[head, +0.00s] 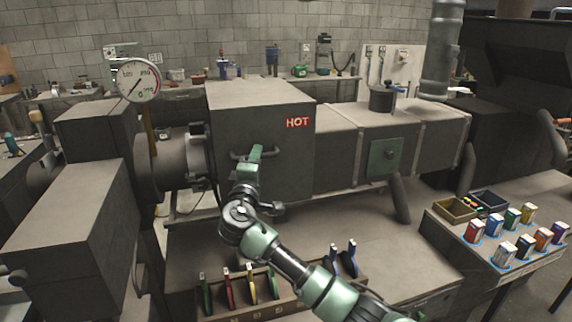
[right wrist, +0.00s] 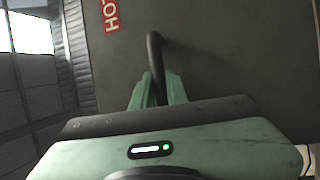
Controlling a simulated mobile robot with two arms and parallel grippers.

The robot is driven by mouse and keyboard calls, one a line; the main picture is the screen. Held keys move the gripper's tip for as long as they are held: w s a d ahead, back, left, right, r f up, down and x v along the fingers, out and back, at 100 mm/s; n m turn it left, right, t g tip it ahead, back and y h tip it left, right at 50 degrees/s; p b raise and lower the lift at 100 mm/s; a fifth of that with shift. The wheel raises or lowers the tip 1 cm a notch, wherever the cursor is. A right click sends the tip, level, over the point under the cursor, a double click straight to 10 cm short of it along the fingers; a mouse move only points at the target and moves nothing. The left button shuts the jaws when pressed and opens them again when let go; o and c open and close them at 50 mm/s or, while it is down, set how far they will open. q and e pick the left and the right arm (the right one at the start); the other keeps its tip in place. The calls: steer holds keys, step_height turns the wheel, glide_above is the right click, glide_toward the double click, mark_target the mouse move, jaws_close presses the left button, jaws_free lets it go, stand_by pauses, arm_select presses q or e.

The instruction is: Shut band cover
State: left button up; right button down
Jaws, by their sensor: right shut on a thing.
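The band cover (head: 240,115) is a large dark grey box with a red HOT label (head: 298,122) on its front face. A dark bar handle (head: 268,154) stands out from that face. My right gripper (head: 255,152) is at the handle, with its green fingers on it. In the right wrist view the fingers (right wrist: 158,90) are closed around the handle (right wrist: 153,50), and the label (right wrist: 111,15) shows at the top left. The cover sits between a round flanged barrel (head: 170,160) on the left and a lower grey housing (head: 345,145) on the right. My left gripper is not in view.
A pressure gauge (head: 138,80) stands at the left. Below the cover, a rack (head: 285,305) holds several coloured-handled tools. A side table (head: 500,282) at the right carries several coloured packs and a wooden tray (head: 455,210). The bench between cover and rack is mostly clear.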

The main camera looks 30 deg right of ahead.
mark_target(218, 154)
steer(key=w+a+b, duration=0.1)
steer(key=a, duration=0.2)
steer(key=a+b, duration=0.2)
steer(key=a, duration=0.2)
steer(key=w+a+b, duration=0.1)
steer(key=a, duration=0.3)
steer(key=shift+w+f, duration=0.2)
steer(key=shift+w, duration=0.15)
arm_select(q)
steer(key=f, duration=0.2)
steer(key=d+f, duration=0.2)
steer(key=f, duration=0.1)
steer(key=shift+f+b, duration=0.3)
steer(key=shift+b, duration=0.05)
arm_select(e)
steer(key=shift+a+r, duration=0.15)
steer(key=shift+a, duration=0.2)
steer(key=c, duration=1.7)
jaws_free()
steer(key=shift+w+a, duration=0.15)
steer(key=shift+a, duration=0.05)
